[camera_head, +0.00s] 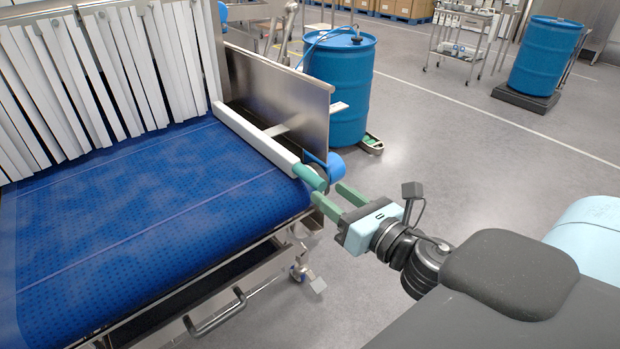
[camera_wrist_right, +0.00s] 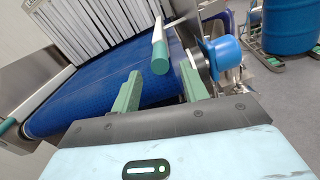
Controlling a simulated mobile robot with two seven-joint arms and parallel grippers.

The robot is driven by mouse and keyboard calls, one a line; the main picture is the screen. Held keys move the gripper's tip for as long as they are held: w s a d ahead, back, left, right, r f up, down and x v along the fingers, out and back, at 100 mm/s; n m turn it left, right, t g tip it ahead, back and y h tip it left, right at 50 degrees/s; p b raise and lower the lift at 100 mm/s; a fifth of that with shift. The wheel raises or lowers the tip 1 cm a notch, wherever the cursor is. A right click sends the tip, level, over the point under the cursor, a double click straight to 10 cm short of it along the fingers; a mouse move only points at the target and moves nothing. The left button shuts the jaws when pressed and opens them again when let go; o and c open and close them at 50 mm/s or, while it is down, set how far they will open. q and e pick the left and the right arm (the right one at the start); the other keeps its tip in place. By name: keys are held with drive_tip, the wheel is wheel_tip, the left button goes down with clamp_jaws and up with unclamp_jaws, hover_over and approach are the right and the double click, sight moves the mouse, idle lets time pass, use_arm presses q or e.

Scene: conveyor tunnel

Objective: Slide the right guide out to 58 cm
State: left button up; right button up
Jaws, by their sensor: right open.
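The right guide (camera_head: 255,138) is a white rail with a green end, lying along the right edge of the blue conveyor belt (camera_head: 150,220). It also shows in the wrist view (camera_wrist_right: 158,32), its green end facing me. My right gripper (camera_head: 330,192) is open and empty at the belt's front right corner, just short of the green end. In the wrist view its two green fingers (camera_wrist_right: 161,76) stand either side of the line of the guide, with the end beyond the tips. A blue knob (camera_head: 334,163) sits right of the guide's end. My left gripper is out of view.
White strip curtains (camera_head: 110,70) hang at the back of the belt. A steel side plate (camera_head: 275,90) stands right of the guide, with a blue drum (camera_head: 342,90) beyond it. The floor (camera_head: 450,150) to the right is mostly clear.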

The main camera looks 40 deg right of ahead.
sight(310, 179)
drive_tip(key=shift+w+a+b, duration=0.15)
drive_tip(key=shift+w+b, duration=0.95)
drive_tip(key=shift+w, duration=1.65)
drive_tip(key=shift+w+a, duration=0.1)
drive_tip(key=shift+w, duration=0.65)
drive_tip(key=shift+c, duration=1.4)
clamp_jaws()
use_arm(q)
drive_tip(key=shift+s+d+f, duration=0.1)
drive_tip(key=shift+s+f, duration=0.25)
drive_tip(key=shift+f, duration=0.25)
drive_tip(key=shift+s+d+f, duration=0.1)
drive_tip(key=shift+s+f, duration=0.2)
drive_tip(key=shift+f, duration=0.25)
